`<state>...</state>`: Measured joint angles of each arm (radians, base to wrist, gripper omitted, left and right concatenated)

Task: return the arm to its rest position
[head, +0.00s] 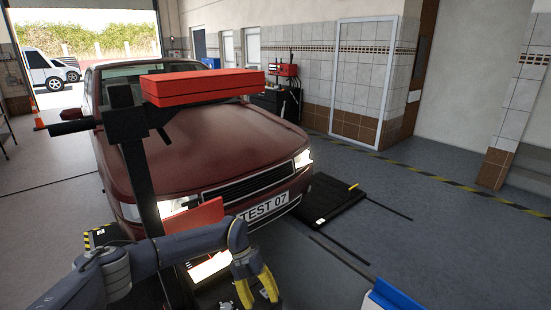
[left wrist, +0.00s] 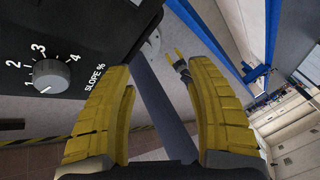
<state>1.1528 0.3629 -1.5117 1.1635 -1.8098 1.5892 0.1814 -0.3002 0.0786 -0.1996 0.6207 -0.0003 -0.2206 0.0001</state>
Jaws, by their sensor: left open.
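My left gripper (head: 257,288) has yellow fingers and shows at the bottom centre of the head view, in front of the red car (head: 200,145). In the left wrist view my left gripper (left wrist: 155,72) is open, with nothing between the fingers. A black panel (left wrist: 95,25) marked "SLOPE %" is just beyond its left finger; its grey dial (left wrist: 51,76) is clear of the fingers. My left arm reaches in from the lower left, bent at the wrist.
A black upright post (head: 140,175) with a red box (head: 203,86) on top stands between my arm and the car. A black floor plate (head: 325,200) lies right of the car. A blue and white object (head: 393,297) is at the bottom edge. Open floor lies to the right.

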